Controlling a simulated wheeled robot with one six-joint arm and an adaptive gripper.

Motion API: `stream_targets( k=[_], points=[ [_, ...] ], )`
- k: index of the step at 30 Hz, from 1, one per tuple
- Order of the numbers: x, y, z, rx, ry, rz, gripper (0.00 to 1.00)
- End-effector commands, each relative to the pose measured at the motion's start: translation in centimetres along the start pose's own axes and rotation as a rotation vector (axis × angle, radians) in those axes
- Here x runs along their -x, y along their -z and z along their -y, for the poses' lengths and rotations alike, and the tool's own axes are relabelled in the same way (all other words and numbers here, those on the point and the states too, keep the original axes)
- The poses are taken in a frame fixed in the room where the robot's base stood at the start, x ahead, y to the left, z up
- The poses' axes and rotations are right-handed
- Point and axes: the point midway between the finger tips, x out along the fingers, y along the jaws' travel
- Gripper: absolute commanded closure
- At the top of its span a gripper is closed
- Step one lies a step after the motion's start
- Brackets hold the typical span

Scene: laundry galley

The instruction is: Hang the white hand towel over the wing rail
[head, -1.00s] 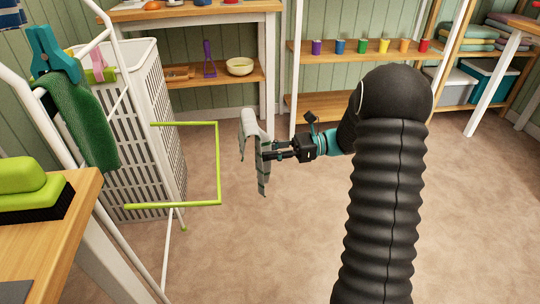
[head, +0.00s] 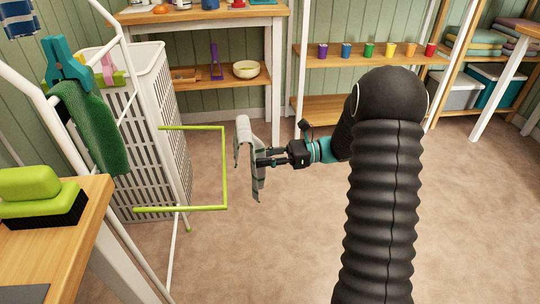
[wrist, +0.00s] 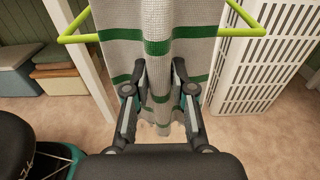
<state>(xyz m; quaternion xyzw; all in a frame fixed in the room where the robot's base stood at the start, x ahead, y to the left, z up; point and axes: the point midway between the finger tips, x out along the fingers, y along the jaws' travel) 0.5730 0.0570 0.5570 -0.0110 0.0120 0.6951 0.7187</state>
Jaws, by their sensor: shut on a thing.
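The white hand towel (head: 244,132), with green stripes, hangs pinched in my gripper (head: 262,157), its lower part dangling free above the floor. In the wrist view the towel (wrist: 200,22) runs down between the two fingers of my gripper (wrist: 158,80), which are shut on its bunched cloth. The lime green wing rail (head: 224,168) juts out from the white drying rack at the left. In the head view the towel is just right of the rail's outer bar, with a small gap. In the wrist view the rail (wrist: 238,32) shows on both sides of the towel, its middle hidden behind the cloth.
A white slatted hamper (head: 150,180) stands behind the rail. A dark green cloth (head: 95,125) hangs on the rack under a teal clip (head: 66,65). A lime brush (head: 40,185) lies on the wooden table at front left. The floor (head: 285,240) right of the rail is clear.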

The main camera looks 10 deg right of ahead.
Motion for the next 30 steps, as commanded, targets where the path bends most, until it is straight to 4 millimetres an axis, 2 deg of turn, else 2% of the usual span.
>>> stream_targets(
  k=[30],
  points=[
    [-6.0,0.0,0.0,-0.001,0.0,0.0,1.0]
  ],
)
